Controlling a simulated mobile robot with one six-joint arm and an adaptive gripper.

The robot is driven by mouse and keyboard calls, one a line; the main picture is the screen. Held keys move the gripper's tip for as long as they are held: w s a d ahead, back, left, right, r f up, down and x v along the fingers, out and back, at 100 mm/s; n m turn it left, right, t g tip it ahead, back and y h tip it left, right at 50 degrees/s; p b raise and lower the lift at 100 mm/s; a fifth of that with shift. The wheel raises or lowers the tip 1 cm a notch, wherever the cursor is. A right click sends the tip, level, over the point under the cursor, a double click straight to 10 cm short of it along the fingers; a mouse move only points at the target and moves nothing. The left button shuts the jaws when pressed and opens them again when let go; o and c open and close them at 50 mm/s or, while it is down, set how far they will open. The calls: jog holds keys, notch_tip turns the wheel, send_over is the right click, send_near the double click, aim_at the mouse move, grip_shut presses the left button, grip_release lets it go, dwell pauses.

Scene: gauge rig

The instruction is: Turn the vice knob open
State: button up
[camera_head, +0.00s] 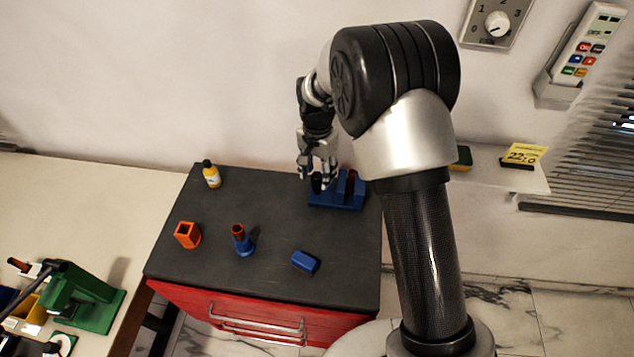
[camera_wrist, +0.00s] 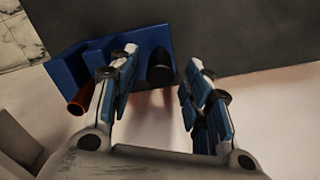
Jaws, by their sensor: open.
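The blue vice (camera_head: 340,203) stands at the back right of the dark cabinet top, and it fills the upper left of the wrist view (camera_wrist: 72,72). Its black knob (camera_head: 316,184) is at the vice's left end; in the wrist view the knob (camera_wrist: 160,68) points toward me. A red cylinder (camera_wrist: 82,99) sticks out of the vice. My gripper (camera_head: 318,174) is just above the knob end. In the wrist view my gripper (camera_wrist: 158,82) is open, with the knob showing between its fingers. I cannot tell whether a finger touches it.
On the cabinet top (camera_head: 190,270) are a yellow bottle (camera_head: 211,175), an orange square holder (camera_head: 187,235), a blue stand with a red-brown top (camera_head: 243,242) and a blue block (camera_head: 305,262). A wall is close behind the vice. The middle of the top is mostly clear.

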aim_at(317, 175)
jog(key=shift+f+b, duration=0.3)
jog(key=shift+f, duration=1.5)
jog(key=shift+c, duration=0.5)
grip_shut()
